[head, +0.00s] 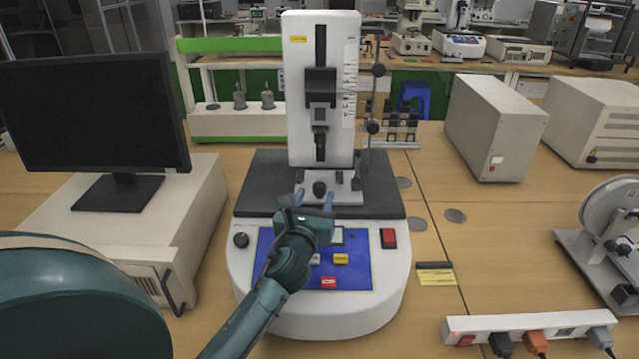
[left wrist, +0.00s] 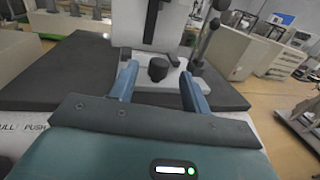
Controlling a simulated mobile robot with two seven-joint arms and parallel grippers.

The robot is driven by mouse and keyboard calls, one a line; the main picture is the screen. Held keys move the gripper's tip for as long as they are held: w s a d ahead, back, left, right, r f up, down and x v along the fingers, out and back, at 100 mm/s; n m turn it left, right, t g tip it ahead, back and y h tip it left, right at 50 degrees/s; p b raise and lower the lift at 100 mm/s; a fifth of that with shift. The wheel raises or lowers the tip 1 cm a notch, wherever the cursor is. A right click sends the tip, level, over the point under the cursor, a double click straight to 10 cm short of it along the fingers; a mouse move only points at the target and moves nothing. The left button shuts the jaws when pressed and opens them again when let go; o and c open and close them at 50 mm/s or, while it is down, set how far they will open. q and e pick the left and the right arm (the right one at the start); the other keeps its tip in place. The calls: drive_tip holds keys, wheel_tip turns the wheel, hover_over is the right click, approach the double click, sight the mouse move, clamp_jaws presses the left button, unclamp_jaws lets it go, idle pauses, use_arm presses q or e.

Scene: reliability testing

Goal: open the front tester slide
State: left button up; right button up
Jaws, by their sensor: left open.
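The tester (head: 300,100) is a white upright column on a base with a black top and a blue button panel. A small slide with a dark round knob (head: 319,188) sits at the foot of the column; the knob also shows in the left wrist view (left wrist: 157,69). My left gripper (head: 313,199) is open in front of the slide. In the left wrist view its two blue fingers (left wrist: 158,85) stand on either side of the knob, apart from it, with the knob just beyond the fingertips. My right gripper is in neither view.
A monitor (head: 95,115) on a beige case stands to the left. Beige boxes (head: 490,125) stand at the right. A power strip (head: 530,325) with several plugs lies at the front right.

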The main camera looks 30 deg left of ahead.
sight(318, 189)
use_arm(q)
drive_tip(key=x, duration=0.5)
drive_tip(key=shift+w+a, duration=0.1)
drive_tip(key=shift+w, duration=0.1)
drive_tip(key=shift+c, duration=0.5)
clamp_jaws()
